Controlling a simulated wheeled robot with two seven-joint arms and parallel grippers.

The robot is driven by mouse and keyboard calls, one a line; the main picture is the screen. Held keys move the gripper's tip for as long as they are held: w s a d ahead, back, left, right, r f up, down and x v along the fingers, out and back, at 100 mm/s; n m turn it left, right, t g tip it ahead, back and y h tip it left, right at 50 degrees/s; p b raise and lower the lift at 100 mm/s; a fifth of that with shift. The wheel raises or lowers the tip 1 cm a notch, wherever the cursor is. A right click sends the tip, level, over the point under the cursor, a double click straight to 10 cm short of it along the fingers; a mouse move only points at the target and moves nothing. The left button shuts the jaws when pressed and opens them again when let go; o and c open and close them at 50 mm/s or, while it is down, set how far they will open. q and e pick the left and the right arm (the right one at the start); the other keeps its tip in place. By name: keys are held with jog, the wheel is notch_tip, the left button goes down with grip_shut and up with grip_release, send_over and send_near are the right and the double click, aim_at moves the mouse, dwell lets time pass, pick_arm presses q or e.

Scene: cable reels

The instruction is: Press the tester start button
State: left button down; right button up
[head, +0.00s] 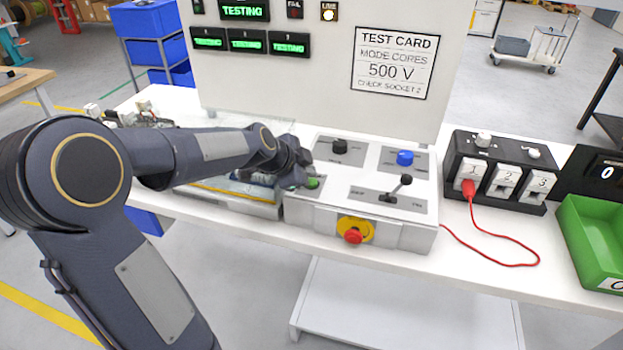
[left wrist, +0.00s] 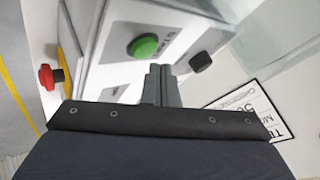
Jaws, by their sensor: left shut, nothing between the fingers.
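The green start button (head: 313,183) sits on the left of the tester's sloped top panel (head: 420,215). It also shows in the left wrist view (left wrist: 143,46), with lettering beside it. My left gripper (head: 300,181) is shut and empty, with its tips right beside the button in the head view. In the left wrist view the shut fingers (left wrist: 158,84) point toward the panel just below the button; I cannot tell whether they touch it. The displays (head: 245,10) above read TESTING in green. A lamp (head: 329,12) at the top is lit. My right gripper is not in view.
A black knob (head: 339,146), a blue knob (head: 404,158) and a lever (head: 400,187) stand on the panel. A red emergency stop (head: 353,236) is on the front. A red cable (head: 500,232) runs to socket 1. A green bin (head: 600,235) is at the right.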

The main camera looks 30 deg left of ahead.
pick_arm(q)
jog(key=shift+r+p, duration=1.65)
jog(key=shift+r, duration=0.95)
jog(key=shift+f, duration=0.1)
